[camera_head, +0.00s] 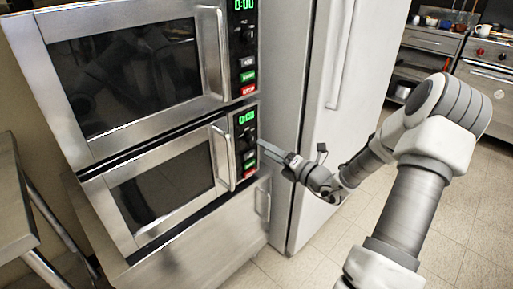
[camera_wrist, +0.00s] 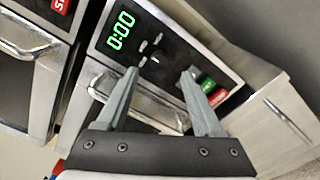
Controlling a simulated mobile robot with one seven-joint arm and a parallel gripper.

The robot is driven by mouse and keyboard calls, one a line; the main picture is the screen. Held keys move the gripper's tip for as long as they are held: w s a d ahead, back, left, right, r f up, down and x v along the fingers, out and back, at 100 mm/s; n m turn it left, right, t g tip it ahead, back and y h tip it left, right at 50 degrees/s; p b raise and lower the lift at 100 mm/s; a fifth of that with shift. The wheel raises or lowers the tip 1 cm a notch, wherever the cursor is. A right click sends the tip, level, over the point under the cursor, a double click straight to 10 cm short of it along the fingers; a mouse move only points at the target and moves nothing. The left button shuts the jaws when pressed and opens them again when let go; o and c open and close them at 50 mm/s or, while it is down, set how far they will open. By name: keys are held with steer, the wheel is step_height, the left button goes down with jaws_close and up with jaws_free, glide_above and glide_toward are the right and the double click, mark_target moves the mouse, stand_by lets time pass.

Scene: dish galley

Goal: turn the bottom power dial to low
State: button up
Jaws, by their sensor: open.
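Two steel microwaves are stacked in the head view, an upper one (camera_head: 110,133) and a lower one (camera_head: 126,238). The lower one's black control panel (camera_head: 237,124) has a green 0:00 display, which shows clearly in the wrist view (camera_wrist: 121,31). Below that display, a dark round dial (camera_wrist: 157,59) with a small pale mark sits on the panel; its setting cannot be read. My gripper (camera_wrist: 160,74) is open and empty, its fingertips apart on either side of the dial area. In the head view, my gripper (camera_head: 263,146) is beside the lower panel and partly hides it.
The lower microwave's door handle (camera_head: 223,155) stands out just left of the panel. Green and red buttons (camera_wrist: 212,91) lie near one finger. A tall fridge (camera_head: 345,105) is close on the right. A steel table (camera_head: 14,215) stands at left.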

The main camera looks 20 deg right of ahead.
mark_target(253, 141)
steer(key=shift+b+x, duration=0.5)
steer(key=shift+x, duration=2.15)
jaws_close()
